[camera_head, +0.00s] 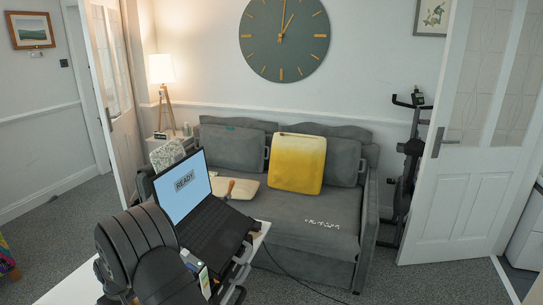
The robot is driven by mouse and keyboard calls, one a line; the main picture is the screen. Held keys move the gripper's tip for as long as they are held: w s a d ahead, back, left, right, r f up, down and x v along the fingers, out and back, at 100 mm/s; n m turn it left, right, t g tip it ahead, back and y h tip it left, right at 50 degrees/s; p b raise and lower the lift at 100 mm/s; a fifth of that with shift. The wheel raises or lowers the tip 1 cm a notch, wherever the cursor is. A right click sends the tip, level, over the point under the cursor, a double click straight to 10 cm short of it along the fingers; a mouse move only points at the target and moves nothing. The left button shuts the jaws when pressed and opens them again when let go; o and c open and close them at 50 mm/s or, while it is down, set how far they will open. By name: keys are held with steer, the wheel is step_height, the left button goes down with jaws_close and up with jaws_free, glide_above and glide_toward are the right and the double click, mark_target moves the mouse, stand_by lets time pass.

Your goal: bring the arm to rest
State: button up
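A large dark, ribbed, rounded shape (140,245), which looks like part of my arm, fills the lower left of the head view. It stands in front of a white table (78,288) and covers part of it. I cannot make out my gripper or its fingertips anywhere in this view. I see nothing held.
An open black laptop (215,232) showing "READY" stands right beside the dark shape. Small items (204,282) lie close in front of it. Behind are a grey sofa (310,222) with a yellow cushion (297,163) and a lit lamp (161,70).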

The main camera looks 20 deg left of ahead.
steer(key=s+d, duration=0.8)
steer(key=s, duration=0.2)
steer(key=s+a+f, duration=0.4)
steer(key=s, duration=0.1)
steer(key=s+a+f, duration=0.2)
steer(key=s, duration=0.1)
steer(key=shift+a+f, duration=0.2)
steer(key=shift+a, duration=0.2)
steer(key=f, duration=0.3)
steer(key=shift+s+a+f, duration=0.15)
steer(key=shift+s+a, duration=0.1)
steer(key=shift+s, duration=0.05)
steer(key=shift+f, duration=0.55)
